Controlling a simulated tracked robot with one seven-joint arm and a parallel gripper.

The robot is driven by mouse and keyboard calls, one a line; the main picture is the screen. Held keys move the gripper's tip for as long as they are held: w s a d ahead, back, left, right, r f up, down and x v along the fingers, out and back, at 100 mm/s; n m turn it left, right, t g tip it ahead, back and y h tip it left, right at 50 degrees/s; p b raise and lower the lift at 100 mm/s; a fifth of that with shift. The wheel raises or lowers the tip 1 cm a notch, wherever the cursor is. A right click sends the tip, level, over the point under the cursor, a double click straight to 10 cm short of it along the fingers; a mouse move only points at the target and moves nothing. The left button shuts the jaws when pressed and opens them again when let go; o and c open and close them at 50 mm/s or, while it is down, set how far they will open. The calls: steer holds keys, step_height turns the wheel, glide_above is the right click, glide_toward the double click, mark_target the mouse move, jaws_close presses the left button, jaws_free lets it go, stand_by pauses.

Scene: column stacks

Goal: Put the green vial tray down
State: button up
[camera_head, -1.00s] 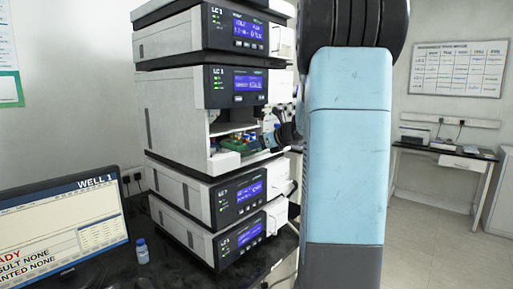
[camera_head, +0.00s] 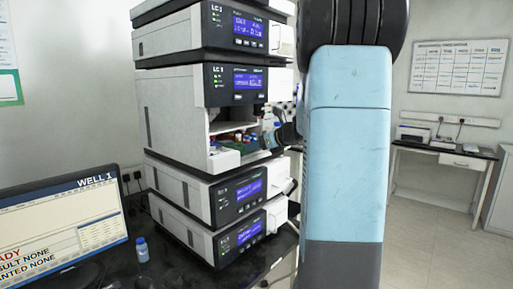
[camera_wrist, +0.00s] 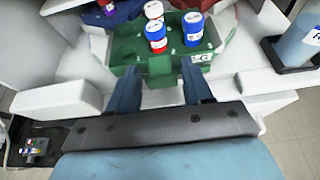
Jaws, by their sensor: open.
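The green vial tray (camera_wrist: 118,52) sits in the open bay of the instrument stack, in front of my gripper in the wrist view. It carries vials with blue, red and white parts, such as a blue vial (camera_wrist: 193,30). My gripper (camera_wrist: 159,68) is open, its two blue fingers apart at the near side of the tray. Whether the fingertips touch the tray is unclear. In the head view the tray (camera_head: 247,146) is small and partly hidden in the bay, with my gripper (camera_head: 272,132) at the bay's right side.
A blue bottle (camera_wrist: 300,42) stands in a dark holder at right. Bay walls lie close around. A monitor (camera_head: 65,240) stands lower left.

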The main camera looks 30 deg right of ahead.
steer(key=v, duration=1.2)
steer(key=s+a+f+n+g, duration=0.2)
steer(key=s+a+n+g, duration=0.15)
steer(key=a+n, duration=0.45)
steer(key=s+a+f+n+g, duration=0.15)
steer(key=s+a+n, duration=0.35)
steer(key=a, duration=0.5)
steer(key=s+a+f+n+g+h, duration=0.1)
steer(key=s+a+f+n+h, duration=0.1)
steer(key=s+n, duration=0.5)
steer(key=s+a+f+n+g+h, duration=0.1)
steer(key=s+a+f+n+h, duration=0.1)
steer(key=s+a+n, duration=0.3)
steer(key=shift+s+f+n+h, duration=0.35)
steer(key=shift+s+n, duration=1.2)
steer(key=shift+n, duration=1.95)
